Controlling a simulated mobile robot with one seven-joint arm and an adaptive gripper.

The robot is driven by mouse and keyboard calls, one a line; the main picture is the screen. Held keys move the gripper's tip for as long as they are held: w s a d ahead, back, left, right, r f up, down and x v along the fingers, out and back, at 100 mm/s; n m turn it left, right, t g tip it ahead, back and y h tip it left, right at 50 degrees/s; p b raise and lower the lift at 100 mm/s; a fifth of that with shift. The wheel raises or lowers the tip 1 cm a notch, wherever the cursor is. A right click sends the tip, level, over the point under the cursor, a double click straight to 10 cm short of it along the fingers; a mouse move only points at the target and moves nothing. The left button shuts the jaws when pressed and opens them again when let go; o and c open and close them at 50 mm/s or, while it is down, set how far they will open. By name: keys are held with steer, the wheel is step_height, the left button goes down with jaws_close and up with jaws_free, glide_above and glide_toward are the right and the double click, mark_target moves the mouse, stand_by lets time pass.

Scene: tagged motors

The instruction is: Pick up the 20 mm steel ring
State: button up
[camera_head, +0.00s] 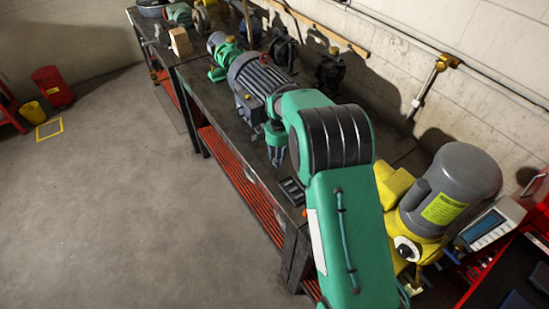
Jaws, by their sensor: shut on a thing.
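My green arm reaches from the bottom of the picture over the long dark workbench (222,96). My gripper (278,158) points down low over the bench top, beside the large grey motor. It is small in this view and partly hidden by my arm. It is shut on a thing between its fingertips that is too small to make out. I cannot pick out the 20 mm steel ring anywhere on the bench. A small dark slotted tray (291,190) lies on the bench just below and right of my gripper.
A large grey finned motor (258,78) stands close behind my gripper. A smaller green-grey motor (222,52) and a wooden block (180,42) are farther back. Dark pump-like units (330,72) line the wall side. A yellow-grey motor (452,188) stands at right.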

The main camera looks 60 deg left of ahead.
steer(key=s+d, duration=0.2)
steer(key=d, duration=0.2)
steer(key=s+d+r, duration=0.1)
steer(key=s+d, duration=0.1)
steer(key=d, duration=0.2)
steer(key=s+d, duration=0.2)
steer(key=d, duration=0.3)
steer(key=shift+s+r+b, duration=0.1)
steer(key=shift+r+b, duration=0.15)
steer(key=shift+b, duration=0.05)
